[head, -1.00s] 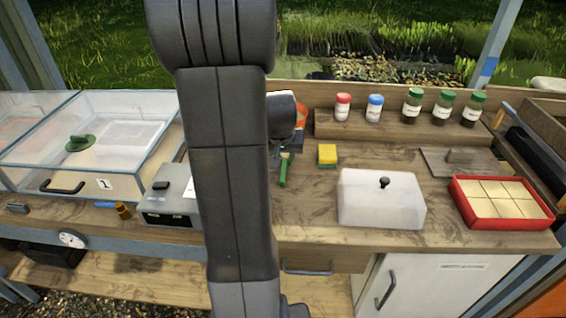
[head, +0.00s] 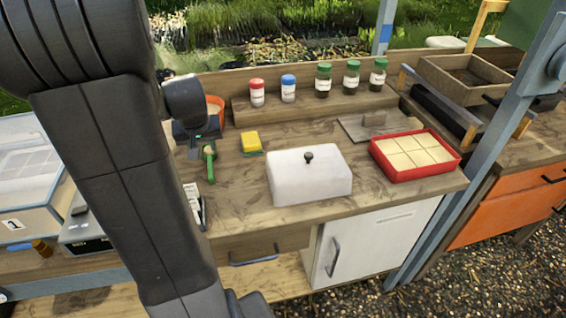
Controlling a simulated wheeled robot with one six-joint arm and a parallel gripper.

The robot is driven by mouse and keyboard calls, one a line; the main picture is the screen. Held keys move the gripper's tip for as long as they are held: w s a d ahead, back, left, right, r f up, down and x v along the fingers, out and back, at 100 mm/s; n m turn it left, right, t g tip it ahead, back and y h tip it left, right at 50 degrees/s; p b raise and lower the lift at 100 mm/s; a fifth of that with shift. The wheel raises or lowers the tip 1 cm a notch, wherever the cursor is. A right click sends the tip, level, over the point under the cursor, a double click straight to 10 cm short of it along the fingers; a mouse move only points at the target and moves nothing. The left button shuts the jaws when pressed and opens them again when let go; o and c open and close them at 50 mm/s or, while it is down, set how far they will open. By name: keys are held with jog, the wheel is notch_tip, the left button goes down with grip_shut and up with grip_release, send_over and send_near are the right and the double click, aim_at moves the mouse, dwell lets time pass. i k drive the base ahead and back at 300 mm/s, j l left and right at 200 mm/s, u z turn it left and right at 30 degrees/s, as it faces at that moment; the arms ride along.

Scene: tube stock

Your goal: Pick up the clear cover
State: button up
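The clear cover (head: 308,180) is a whitish, frosted box shape with rounded edges and a small dark knob on top. It stands upright on the wooden bench, near the middle of the head view. What lies under it does not show. My arm runs down the left of the view, and its dark end, seemingly with my gripper (head: 196,130), is left of the cover and clearly apart from it. The fingers are too dark and small to tell whether they are open.
A red tray (head: 414,155) stands right of the cover, with a flat board behind it. A yellow sponge (head: 251,142) and a green-handled tool (head: 209,162) lie to the left. Several jars line the back shelf (head: 300,112). A narrow strip of bench is free in front.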

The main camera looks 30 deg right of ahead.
aim_at(320, 172)
jog(key=k+l+u, duration=0.15)
jog(key=l, duration=0.3)
jog(key=l+u, duration=0.2)
jog(key=l, duration=0.2)
jog(key=k+l+u, duration=0.15)
jog(key=l, duration=0.25)
jog(key=k+l, duration=0.05)
